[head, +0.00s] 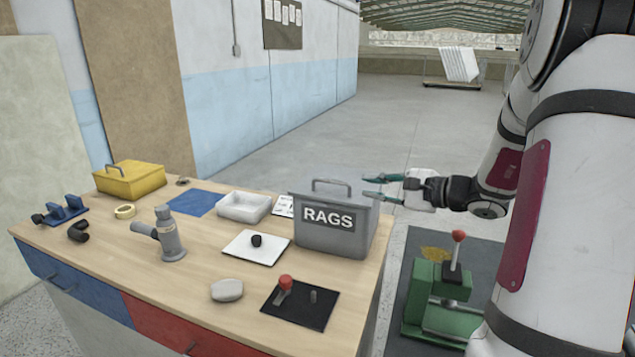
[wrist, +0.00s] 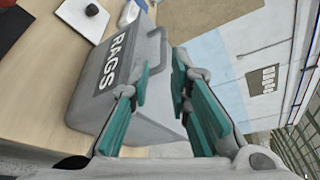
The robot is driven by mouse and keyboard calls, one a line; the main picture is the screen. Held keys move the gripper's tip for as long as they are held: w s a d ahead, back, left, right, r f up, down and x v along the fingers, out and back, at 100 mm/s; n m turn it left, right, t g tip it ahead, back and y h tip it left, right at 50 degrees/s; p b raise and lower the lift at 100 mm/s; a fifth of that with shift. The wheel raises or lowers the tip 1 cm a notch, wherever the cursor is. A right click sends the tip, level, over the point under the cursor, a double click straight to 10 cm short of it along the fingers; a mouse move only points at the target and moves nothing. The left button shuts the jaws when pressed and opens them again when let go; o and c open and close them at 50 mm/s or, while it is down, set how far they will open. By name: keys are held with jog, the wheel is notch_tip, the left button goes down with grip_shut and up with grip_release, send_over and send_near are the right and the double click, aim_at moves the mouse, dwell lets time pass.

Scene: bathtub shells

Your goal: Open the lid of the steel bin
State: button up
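The steel bin (head: 333,240) is a grey box with a dark RAGS label, standing at the right end of the wooden bench. Its lid (head: 338,198) is on top, with an arched handle (head: 332,184), and looks closed. My gripper (head: 370,187) is open and empty, just right of the bin near lid height, fingers pointing left towards it. In the wrist view the bin (wrist: 142,112) lies ahead, seen tilted, partly behind the teal fingers of my gripper (wrist: 166,78). I cannot tell whether a finger touches the bin.
The bench (head: 110,240) holds a yellow box (head: 130,180), a white tray (head: 243,207), a grey pipe fitting (head: 168,236), a white plate with a black knob (head: 255,248) and a black plate with a red-knobbed lever (head: 300,304). A green press (head: 435,300) stands on the floor at right.

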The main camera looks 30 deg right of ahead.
aim_at(338, 183)
jog(key=x, duration=0.9)
jog(key=d+x, duration=0.1)
jog(key=x, duration=0.3)
jog(key=shift+w+f+p, duration=0.1)
jog(key=shift+w+p, duration=0.2)
jog(key=shift+w, duration=0.1)
jog(key=shift+c, duration=0.5)
grip_shut()
